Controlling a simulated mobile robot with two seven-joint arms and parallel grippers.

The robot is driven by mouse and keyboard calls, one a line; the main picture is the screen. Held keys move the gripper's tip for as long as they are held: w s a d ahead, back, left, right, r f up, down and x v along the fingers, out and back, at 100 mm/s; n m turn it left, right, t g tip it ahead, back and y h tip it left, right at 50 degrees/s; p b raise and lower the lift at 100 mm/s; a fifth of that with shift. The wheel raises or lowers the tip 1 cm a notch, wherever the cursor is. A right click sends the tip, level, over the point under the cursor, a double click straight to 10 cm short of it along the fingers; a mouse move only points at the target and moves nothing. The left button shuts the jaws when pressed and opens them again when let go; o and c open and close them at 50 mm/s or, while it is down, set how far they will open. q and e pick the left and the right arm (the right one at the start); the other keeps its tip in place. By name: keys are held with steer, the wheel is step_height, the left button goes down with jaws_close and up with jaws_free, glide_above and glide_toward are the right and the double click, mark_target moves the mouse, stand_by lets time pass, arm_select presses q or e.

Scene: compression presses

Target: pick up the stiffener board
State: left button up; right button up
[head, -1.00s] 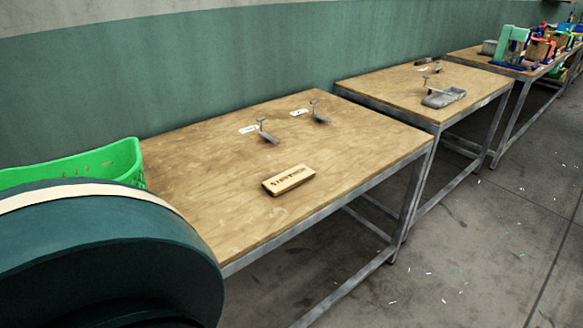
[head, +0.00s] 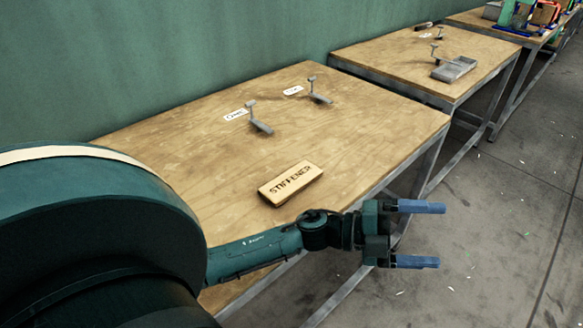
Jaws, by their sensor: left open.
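The stiffener board (head: 291,184) is a small light-wood block marked "STIFFENER". It lies flat near the front edge of the nearest wooden table (head: 190,150). My left gripper (head: 432,235) has two blue fingers spread apart with nothing between them. It is beyond the table's front edge, to the right of the board and lower in the picture, apart from it. My left forearm passes just in front of the board without hiding its top. My right gripper is not in view.
Two small metal stands (head: 258,120) (head: 316,92) with white labels stand toward the back of the table. A second table (head: 390,65) holds a grey tray (head: 454,69). The floor at right is open.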

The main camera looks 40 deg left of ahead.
arm_select(q)
steer(key=w+a+f+m+g+y+b, duration=0.1)
steer(key=w+a+f+m+g+y, duration=0.1)
steer(key=a+m+g+y, duration=0.5)
steer(key=w+a+f+m+g+y+b, duration=0.25)
steer(key=a+m+y, duration=0.2)
steer(key=a, duration=0.45)
steer(key=a+r+n+y, duration=0.1)
steer(key=a+r+y, duration=0.25)
steer(key=a, duration=0.55)
steer(key=a+r+n+y, duration=0.1)
steer(key=a+r+y, duration=0.25)
steer(key=a, duration=0.45)
glide_above(292, 179)
step_height(292, 179, down, 7)
steer(key=shift+w+d+r, duration=0.1)
steer(key=shift+w+r, duration=0.05)
steer(key=shift+r, duration=0.05)
steer(key=shift+a+f, duration=0.2)
steer(key=shift+f, duration=2.75)
steer(key=shift+s, duration=0.2)
steer(key=shift+c, duration=0.2)
steer(key=c, duration=1.1)
